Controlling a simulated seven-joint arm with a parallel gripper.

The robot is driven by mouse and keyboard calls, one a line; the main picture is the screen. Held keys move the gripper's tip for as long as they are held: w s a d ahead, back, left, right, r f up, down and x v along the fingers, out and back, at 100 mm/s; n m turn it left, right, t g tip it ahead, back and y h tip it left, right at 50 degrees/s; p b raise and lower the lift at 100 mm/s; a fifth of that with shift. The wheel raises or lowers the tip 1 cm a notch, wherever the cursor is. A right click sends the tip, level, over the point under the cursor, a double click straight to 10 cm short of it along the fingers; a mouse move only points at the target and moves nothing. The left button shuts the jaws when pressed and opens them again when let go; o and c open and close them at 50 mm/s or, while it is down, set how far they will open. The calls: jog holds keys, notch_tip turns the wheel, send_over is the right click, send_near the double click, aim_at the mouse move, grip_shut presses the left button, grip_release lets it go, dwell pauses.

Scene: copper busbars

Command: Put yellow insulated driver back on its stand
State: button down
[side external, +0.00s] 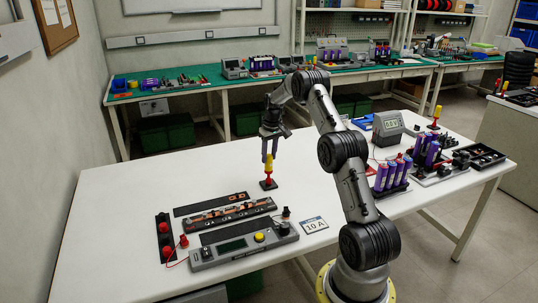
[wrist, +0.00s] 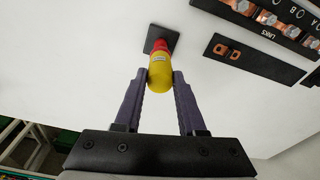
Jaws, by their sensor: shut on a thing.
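The yellow insulated driver (side external: 269,166) is upright, its yellow handle up and a red part below. It also shows in the wrist view (wrist: 160,73), between my two fingers. A small black square stand (side external: 268,184) is directly under it on the white table; in the wrist view, the stand (wrist: 158,33) lies beyond the red end. The driver appears seated on the stand, though the contact itself is hidden. My gripper (side external: 268,155) points down over the driver and is shut on the yellow handle.
Copper bars sit in a dark holder (side external: 230,213) in front of the stand, with a grey meter unit (side external: 243,246) nearer. Purple cells (side external: 391,174) stand at the right. A similar yellow-and-red tool (side external: 436,114) stands at the back right. The table left of the stand is clear.

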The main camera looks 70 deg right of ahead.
jog(key=shift+c, duration=2.1)
grip_release()
jog(key=shift+r, duration=0.1)
jog(key=shift+r, duration=2.95)
